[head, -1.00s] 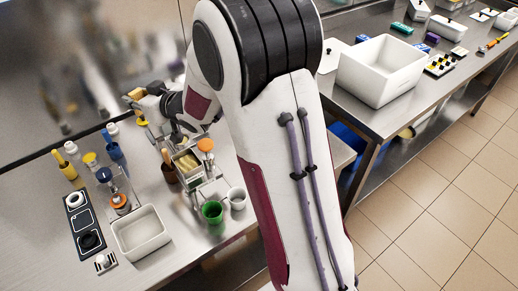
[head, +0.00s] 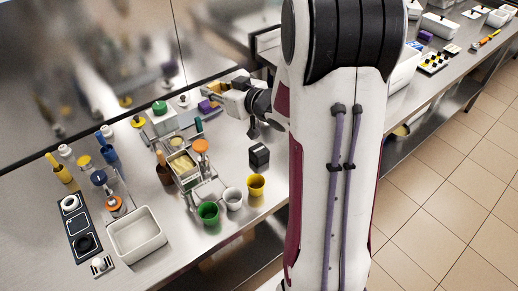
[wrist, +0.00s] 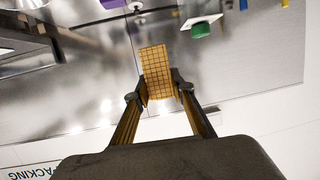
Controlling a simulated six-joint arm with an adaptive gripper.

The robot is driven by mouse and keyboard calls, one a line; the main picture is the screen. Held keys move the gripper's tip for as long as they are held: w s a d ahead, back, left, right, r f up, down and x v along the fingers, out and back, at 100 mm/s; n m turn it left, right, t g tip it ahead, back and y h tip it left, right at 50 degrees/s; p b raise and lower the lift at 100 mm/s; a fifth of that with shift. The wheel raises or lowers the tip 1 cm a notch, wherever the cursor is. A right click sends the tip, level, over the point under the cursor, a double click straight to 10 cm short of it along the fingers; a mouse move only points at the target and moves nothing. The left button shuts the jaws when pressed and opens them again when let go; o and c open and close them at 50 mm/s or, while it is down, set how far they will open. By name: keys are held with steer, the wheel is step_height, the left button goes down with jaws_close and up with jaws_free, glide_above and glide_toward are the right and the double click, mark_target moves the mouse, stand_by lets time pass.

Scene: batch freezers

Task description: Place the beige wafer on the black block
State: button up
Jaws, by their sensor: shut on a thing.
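The beige wafer (wrist: 155,62) is a flat, square-edged piece with a dark grid. In the wrist view it stands out between the two fingertips of my gripper (wrist: 160,88), which is shut on it. In the head view my gripper (head: 222,92) is above the back of the bench, and the wafer there is too small to make out clearly. The black block (head: 259,155) sits on the bench, to the right of and nearer than my gripper, apart from it. The black block cannot be made out in the wrist view.
A purple block (head: 207,106) and a white box with a green knob (head: 160,108) stand at the back. A white tub (head: 137,235) is at left. Bench around the black block is clear.

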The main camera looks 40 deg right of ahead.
steer(key=s+d+f+m+h, duration=0.1)
steer(key=s+d+h, duration=0.1)
steer(key=s+d, duration=0.65)
glide_above(259, 149)
steer(key=shift+f, duration=2.55)
steer(key=shift+f, duration=0.1)
steer(key=shift+f, duration=2.8)
steer(key=shift+f, duration=0.2)
steer(key=shift+f, duration=1.9)
steer(key=shift+f, duration=0.15)
